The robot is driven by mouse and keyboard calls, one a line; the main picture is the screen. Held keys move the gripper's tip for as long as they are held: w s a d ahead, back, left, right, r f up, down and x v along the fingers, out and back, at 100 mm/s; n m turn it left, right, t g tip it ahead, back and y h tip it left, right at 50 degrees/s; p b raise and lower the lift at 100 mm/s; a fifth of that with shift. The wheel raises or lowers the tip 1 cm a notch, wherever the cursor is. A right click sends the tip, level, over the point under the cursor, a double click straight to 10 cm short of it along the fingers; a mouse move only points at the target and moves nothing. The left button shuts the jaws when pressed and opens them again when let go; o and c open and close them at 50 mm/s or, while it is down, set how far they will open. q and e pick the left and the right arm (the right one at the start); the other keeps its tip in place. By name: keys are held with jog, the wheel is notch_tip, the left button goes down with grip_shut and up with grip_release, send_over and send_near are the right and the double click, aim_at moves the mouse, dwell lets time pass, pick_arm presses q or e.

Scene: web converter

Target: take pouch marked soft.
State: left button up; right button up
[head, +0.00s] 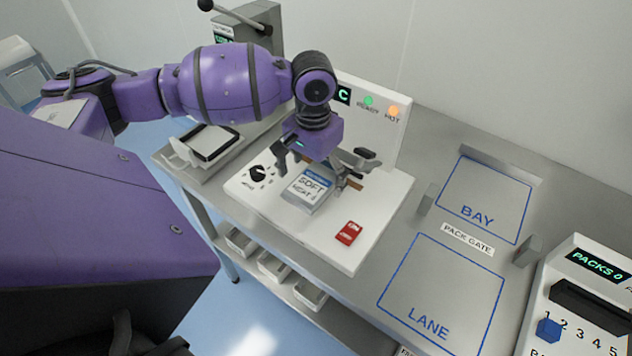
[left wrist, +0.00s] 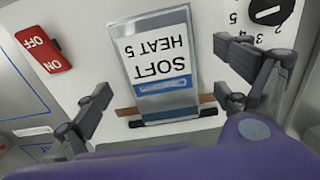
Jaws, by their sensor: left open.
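The pouch marked SOFT HEAT 5 (head: 308,190) lies on the white top of a machine, with a white label and a blue band. It also shows in the left wrist view (left wrist: 158,65), its blue-band end beside a brown and black strip (left wrist: 170,115). My left gripper (head: 318,172) is open above the pouch. In the left wrist view its fingers (left wrist: 165,105) stand apart on either side of the pouch, near the blue-band end, not closed on it. My right gripper is not in view.
The white machine (head: 270,220) has a red ON/OFF switch (head: 349,233), a black dial (head: 258,174) and lit READY and HOT lamps. To the right are the marked BAY (head: 487,195) and LANE (head: 440,290) areas, gate posts and a counter panel (head: 590,295).

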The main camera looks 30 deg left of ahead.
pick_arm(q)
jog(key=shift+f, duration=0.65)
jog(key=shift+r, duration=0.1)
jog(key=c, duration=1.3)
